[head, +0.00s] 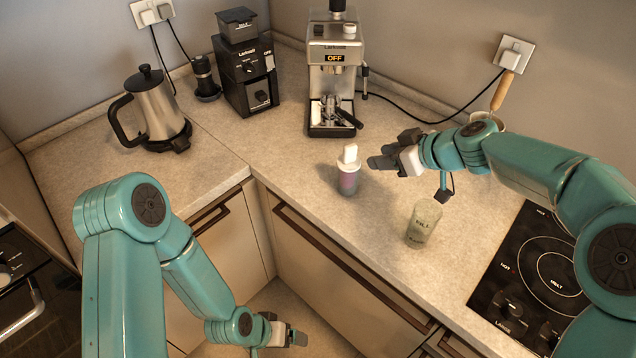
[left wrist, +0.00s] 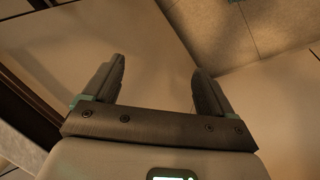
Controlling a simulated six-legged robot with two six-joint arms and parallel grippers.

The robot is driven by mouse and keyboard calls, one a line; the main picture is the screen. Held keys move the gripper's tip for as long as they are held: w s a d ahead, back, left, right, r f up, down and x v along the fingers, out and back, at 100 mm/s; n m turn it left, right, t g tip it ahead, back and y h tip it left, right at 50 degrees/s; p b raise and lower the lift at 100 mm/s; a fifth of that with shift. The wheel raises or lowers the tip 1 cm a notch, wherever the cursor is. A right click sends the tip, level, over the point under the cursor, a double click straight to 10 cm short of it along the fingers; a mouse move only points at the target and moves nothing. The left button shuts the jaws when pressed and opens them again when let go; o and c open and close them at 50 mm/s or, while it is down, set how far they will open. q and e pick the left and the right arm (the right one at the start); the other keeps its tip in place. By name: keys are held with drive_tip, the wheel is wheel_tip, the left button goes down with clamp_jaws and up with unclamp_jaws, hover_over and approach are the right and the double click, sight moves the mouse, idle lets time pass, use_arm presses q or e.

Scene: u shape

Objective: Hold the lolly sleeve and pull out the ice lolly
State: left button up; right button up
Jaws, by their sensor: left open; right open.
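The lolly sleeve (head: 348,182) stands upright on the counter in the head view, with a pinkish band and a pale rim. A white piece, the ice lolly (head: 349,154) or its stick, sticks up from its top. My right gripper (head: 390,151) is open and empty, just to the right of the sleeve's top, apart from it as far as I can tell. My left gripper (head: 298,338) is low in front of the counter cabinets, far from the sleeve. In the left wrist view its two fingers (left wrist: 160,70) are spread with nothing between them.
A pale greenish cup (head: 423,224) stands near the counter's front edge. A black hob (head: 525,275) lies to the right. A coffee machine (head: 334,75), a grinder (head: 246,70) and a kettle (head: 152,105) stand at the back. The counter left of the sleeve is clear.

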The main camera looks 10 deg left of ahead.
use_arm(q)
drive_tip(key=w+r+m+t, duration=0.3)
drive_tip(key=w+r, duration=0.2)
drive_tip(key=w, duration=0.5)
drive_tip(key=m+t+h, duration=0.4)
drive_tip(key=m+t, duration=0.1)
drive_tip(key=t, duration=0.1)
approach(342, 181)
drive_tip(key=x, duration=1.1)
drive_tip(key=shift+w, duration=0.1)
drive_tip(key=shift+y, duration=0.3)
drive_tip(key=c, duration=1.4)
